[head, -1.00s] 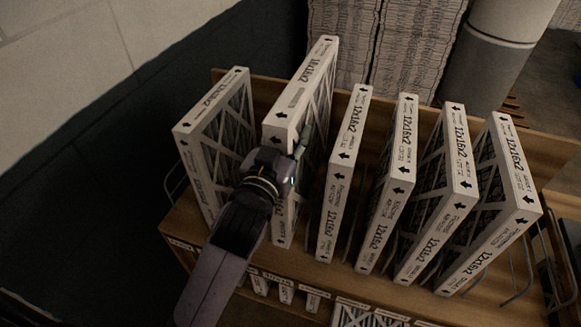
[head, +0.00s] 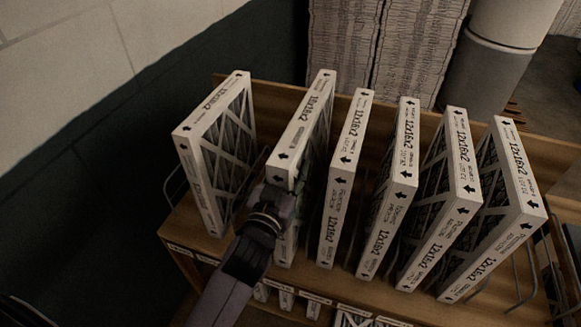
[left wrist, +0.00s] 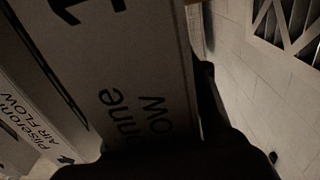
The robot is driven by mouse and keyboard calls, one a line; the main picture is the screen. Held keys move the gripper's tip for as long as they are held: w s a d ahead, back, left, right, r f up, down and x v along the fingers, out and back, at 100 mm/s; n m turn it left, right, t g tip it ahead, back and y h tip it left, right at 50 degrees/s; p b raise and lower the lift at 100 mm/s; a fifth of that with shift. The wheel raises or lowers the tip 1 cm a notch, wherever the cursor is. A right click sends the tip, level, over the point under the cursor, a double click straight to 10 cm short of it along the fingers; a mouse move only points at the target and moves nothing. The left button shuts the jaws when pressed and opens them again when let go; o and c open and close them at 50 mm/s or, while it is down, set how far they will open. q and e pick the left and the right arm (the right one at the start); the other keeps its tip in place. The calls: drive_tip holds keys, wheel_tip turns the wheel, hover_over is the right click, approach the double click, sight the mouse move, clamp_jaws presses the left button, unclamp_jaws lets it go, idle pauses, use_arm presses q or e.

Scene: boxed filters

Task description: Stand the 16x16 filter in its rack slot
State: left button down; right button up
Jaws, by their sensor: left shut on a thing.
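The 16x16 filter (head: 305,120) is a white-framed panel, second from the left in the rack row in the head view. It stands upright, with its top about level with its neighbours' tops. My left gripper (head: 279,186) is shut on its near edge. In the left wrist view the printed frame of the filter (left wrist: 140,60) fills the middle, close to the camera. The rack shelf (head: 195,235) is brown wood. The filter's lower edge is partly hidden by my arm, so I cannot tell whether it rests on the shelf. My right gripper is not in view.
A white filter (head: 212,150) stands to the left, with a gap between. A 12x16x2 filter (head: 345,180) stands close on the right, then several more. Wire dividers (head: 522,280) show at the right end. Smaller boxes sit on a lower shelf. A dark wall is at left.

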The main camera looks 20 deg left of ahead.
use_arm(q)
drive_tip(key=c, duration=1)
unclamp_jaws()
drive_tip(key=shift+c, duration=0.2)
drive_tip(key=s+b, duration=0.2)
drive_tip(key=s, duration=1)
drive_tip(key=shift+a+b, duration=0.2)
drive_tip(key=shift+b, duration=0.15)
drive_tip(key=shift+r, duration=0.1)
